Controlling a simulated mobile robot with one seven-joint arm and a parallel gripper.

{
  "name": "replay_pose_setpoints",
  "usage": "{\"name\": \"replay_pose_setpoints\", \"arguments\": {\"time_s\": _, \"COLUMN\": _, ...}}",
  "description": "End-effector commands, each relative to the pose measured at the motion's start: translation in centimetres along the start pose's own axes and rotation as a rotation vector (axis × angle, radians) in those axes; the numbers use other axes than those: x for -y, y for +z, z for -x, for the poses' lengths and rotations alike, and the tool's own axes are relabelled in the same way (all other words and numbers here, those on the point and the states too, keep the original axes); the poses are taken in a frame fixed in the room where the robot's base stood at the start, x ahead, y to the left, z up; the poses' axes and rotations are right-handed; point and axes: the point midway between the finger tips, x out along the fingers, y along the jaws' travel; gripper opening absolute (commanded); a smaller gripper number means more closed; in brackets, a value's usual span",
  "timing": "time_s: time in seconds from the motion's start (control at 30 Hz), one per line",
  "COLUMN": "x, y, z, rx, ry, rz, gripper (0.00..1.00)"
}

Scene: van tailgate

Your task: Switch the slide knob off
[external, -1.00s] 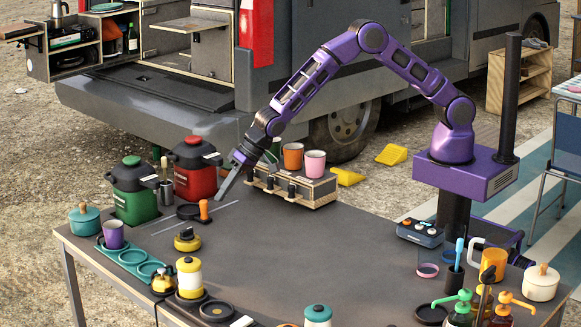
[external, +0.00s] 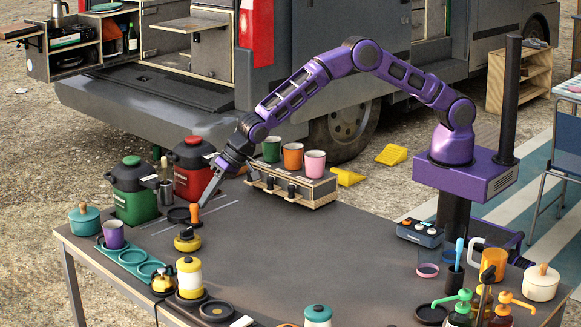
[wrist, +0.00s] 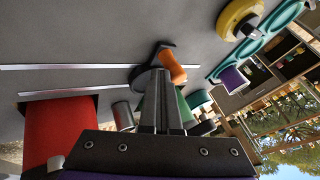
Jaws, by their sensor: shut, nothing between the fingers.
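The slide knob (external: 194,214) is an orange upright handle beside a round black base (external: 178,215) on the dark table, by thin silver rails. In the wrist view the orange handle (wrist: 173,68) leans out just beyond the fingertips, with its black base partly behind them. My gripper (external: 203,204) is shut and empty, pointing down just right of the handle in the external view. Its two fingers (wrist: 160,75) lie together in the wrist view. I cannot tell whether they touch the knob.
Green (external: 134,190) and red (external: 192,168) canisters stand behind the knob. A box with cups (external: 300,183) stands to the right. A yellow-and-black round item (external: 187,240) sits in front. The table's middle is clear.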

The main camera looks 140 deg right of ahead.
Motion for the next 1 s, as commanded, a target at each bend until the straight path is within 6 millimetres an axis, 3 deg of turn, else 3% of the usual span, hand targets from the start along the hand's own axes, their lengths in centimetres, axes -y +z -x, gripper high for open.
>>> {"name": "replay_pose_setpoints", "arguments": {"time_s": 0.2, "x": 2.8, "y": -0.4, "z": -1.9, "rx": 0.0, "ry": -0.001, "rz": 0.0, "gripper": 0.0}}
{"name": "replay_pose_setpoints", "arguments": {"time_s": 0.53, "x": 5.9, "y": -1.0, "z": -3.7, "rx": -0.001, "ry": 0.0, "rz": -0.001, "gripper": 0.0}}
{"name": "replay_pose_setpoints", "arguments": {"time_s": 1.0, "x": 7.1, "y": -1.0, "z": -4.1, "rx": 0.001, "ry": -0.005, "rz": 0.001, "gripper": 0.0}}
